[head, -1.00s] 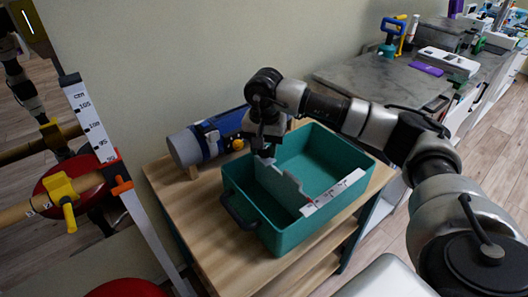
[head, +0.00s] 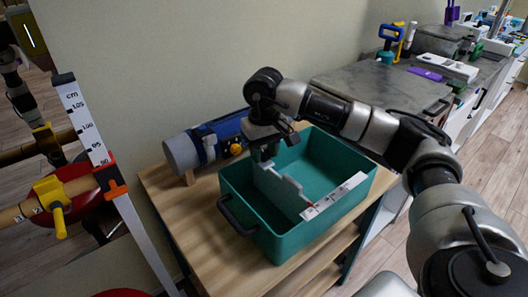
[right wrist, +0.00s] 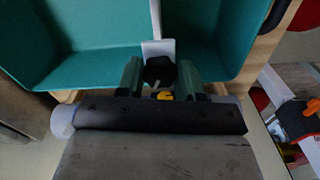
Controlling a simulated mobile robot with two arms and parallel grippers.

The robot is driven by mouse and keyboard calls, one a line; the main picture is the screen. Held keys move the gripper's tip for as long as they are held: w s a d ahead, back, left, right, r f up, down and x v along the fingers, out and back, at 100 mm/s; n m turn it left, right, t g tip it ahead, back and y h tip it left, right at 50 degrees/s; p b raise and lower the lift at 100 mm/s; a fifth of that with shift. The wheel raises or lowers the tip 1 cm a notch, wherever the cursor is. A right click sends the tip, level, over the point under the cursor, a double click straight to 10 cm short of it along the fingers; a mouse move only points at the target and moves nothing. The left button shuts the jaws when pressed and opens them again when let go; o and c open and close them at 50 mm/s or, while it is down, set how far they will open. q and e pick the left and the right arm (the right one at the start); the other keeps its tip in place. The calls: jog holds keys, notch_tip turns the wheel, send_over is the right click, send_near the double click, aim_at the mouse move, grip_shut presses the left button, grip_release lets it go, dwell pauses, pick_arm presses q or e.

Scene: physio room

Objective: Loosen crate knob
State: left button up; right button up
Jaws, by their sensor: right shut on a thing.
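The teal crate (head: 285,247) stands on a wooden shelf top, with a pale divider (head: 282,187) inside it and a white scale strip along its near right side. My right gripper (head: 267,152) reaches down at the crate's far left wall, at the end of the divider. In the right wrist view the black crate knob (right wrist: 159,71) sits between the two fingers of the right gripper (right wrist: 160,76), in front of the divider's white end plate. The gripper is shut on the knob. In the head view the fingers hide the knob. My left gripper is not in view.
A blue roll (head: 207,142) with a grey end and a yellow knob lies behind the crate, close to my gripper. A black handle (head: 237,216) sticks out of the crate's left side. A grey counter (head: 380,84) stands at the back right. The wooden top (head: 190,215) is bare at left.

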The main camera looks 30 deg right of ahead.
aim_at(264, 154)
dwell(0.3)
jog(key=o, duration=0.9)
jog(key=shift+o, duration=0.2)
notch_tip(264, 154, up, 11)
jog(key=shift+f, duration=0.15)
dwell(0.4)
